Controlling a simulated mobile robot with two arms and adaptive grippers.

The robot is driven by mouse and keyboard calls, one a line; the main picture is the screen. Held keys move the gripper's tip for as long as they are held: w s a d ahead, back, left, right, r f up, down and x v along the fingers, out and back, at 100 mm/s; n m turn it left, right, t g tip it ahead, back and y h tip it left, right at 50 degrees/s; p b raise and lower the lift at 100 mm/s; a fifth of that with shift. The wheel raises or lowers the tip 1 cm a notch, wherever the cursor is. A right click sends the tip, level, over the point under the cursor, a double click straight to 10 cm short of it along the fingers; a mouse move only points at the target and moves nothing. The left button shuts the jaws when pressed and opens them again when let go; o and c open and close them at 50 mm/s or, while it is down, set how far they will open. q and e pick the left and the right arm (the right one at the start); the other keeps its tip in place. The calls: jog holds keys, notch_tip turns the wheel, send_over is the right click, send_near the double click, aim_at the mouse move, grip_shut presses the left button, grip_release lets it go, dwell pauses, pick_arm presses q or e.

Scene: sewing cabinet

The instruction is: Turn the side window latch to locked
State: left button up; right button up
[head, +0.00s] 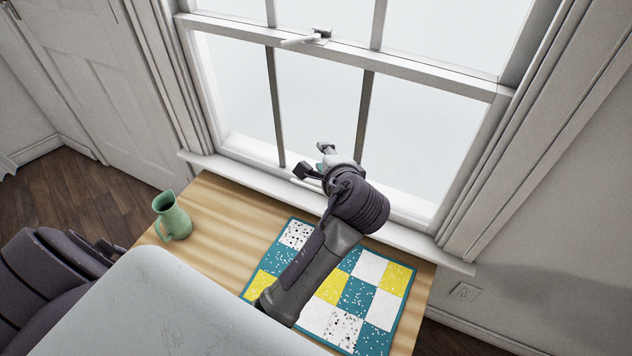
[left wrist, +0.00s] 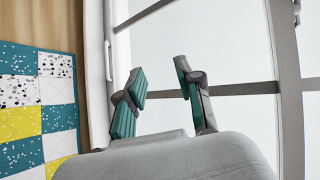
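The window latch (head: 308,37) sits on the middle rail of the sash window in the head view. Its pale lever points left along the rail, with a small grey body at its right end. My left gripper (head: 313,160) is in front of the lower pane, well below the latch and just above the sill. In the left wrist view the left gripper (left wrist: 163,88) has its two teal-padded fingers spread apart with nothing between them. A small part at the right edge of that view may be the latch, but it is cut off. My right gripper is not in view.
A wooden table (head: 225,215) stands under the window sill (head: 265,187). On it are a green jug (head: 172,216) at the left and a patchwork quilt piece (head: 392,280) below my arm. The space before the upper part of the lower panes is clear.

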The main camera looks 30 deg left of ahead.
pick_arm(q)
jog(key=shift+n+g+h, duration=0.4)
jog(key=shift+n+h, duration=0.3)
jog(key=shift+h, duration=0.1)
jog(key=s+f, duration=0.1)
jog(key=f, duration=0.1)
jog(key=s+f, duration=0.2)
jog(key=shift+s+f, duration=0.2)
jog(key=shift+f, duration=0.15)
jog(key=shift+c, duration=0.2)
